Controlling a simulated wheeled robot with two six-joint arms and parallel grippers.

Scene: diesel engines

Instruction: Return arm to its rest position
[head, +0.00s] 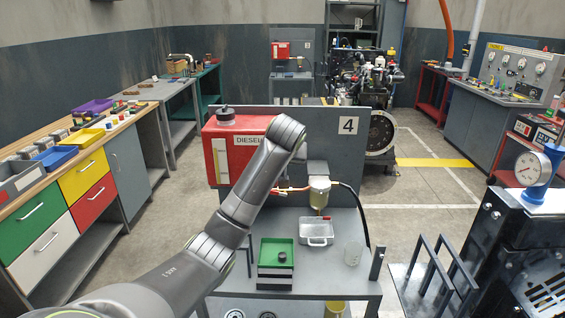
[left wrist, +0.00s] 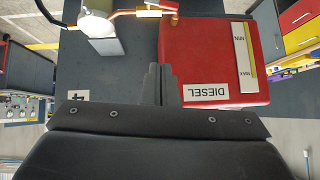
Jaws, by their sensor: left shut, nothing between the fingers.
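My left arm (head: 227,225) comes in from the lower left of the head view and reaches up and forward. Its far joint stands in front of the red diesel tank (head: 217,155) and the grey back panel (head: 378,135). The left gripper itself is hidden behind the arm there. In the left wrist view the left gripper (left wrist: 164,72) is shut, with nothing between its fingers. The fingers point at the grey panel beside the red tank, whose DIESEL label appears upside down. My right gripper is in neither view.
A filter bowl (head: 319,190) hangs by the panel. Drawers stand left; a gauge stand (head: 534,170) stands right.

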